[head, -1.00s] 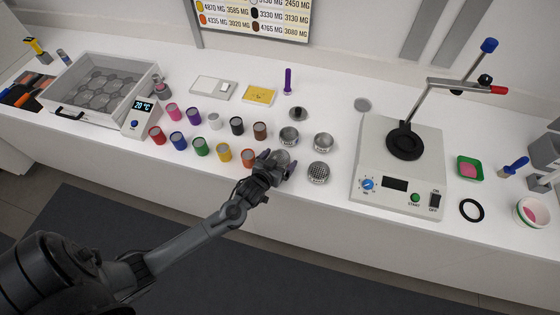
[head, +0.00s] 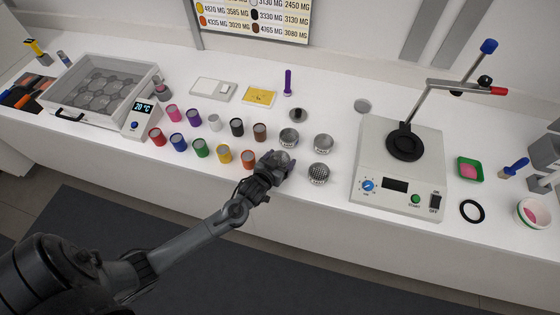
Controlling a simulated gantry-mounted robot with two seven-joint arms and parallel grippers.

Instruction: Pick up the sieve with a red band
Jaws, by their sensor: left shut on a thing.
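My left gripper (head: 276,164) is at the front middle of the counter, shut on a small grey round sieve (head: 281,158). The fingers cover most of its side, so I cannot tell its band colour. Three other small metal sieves stand close by: one behind it (head: 289,137), one to the back right (head: 324,143) and one to the right (head: 319,174) with a coarse perforated top. I see no clear red band on any of them. My right gripper is not in view.
Two rows of coloured jars stand left of my gripper; the orange jar (head: 249,159) is very close to it. A dark-knobbed lid (head: 298,115) lies behind the sieves. A white shaker machine (head: 398,175) stands to the right. The counter's front edge is just below my gripper.

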